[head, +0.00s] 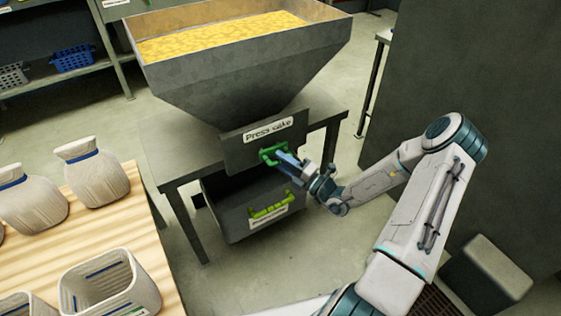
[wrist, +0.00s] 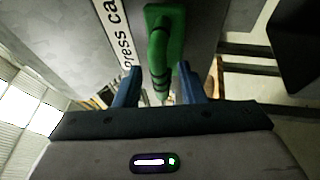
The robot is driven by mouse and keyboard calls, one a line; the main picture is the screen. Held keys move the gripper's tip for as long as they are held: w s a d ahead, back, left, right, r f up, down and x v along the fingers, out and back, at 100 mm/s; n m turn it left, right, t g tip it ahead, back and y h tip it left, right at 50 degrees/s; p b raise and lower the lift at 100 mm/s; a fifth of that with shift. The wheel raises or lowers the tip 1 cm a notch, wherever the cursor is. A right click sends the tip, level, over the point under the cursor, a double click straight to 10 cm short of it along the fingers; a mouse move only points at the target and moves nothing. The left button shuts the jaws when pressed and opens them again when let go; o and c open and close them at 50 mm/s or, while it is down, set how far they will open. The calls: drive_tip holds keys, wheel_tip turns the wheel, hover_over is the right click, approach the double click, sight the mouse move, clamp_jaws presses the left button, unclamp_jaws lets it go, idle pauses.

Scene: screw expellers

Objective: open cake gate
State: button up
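The cake gate (head: 237,156) is a grey plate labelled "Press cake" at the front of a hopper (head: 235,72) filled with yellow material. A green handle (head: 268,154) sticks out from the gate. My gripper (head: 279,156) is at this handle. In the wrist view, the blue fingers of my gripper (wrist: 157,84) stand on either side of the green handle (wrist: 158,48), with gaps visible beside it. The fingers look open around the handle, not clamped on it. The gate plate (wrist: 199,22) looks closed against the hopper, though its upper edge is hard to judge.
A grey bin (head: 236,218) with a green handle sits below the gate, under the grey table (head: 180,160). A wooden table (head: 150,225) with several woven sacks (head: 95,172) stands at left. A dark wall (head: 480,80) stands at right.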

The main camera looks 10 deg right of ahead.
drive_tip(key=shift+w+a+r, duration=0.1)
drive_tip(key=shift+w+a, duration=0.25)
drive_tip(key=shift+w, duration=0.05)
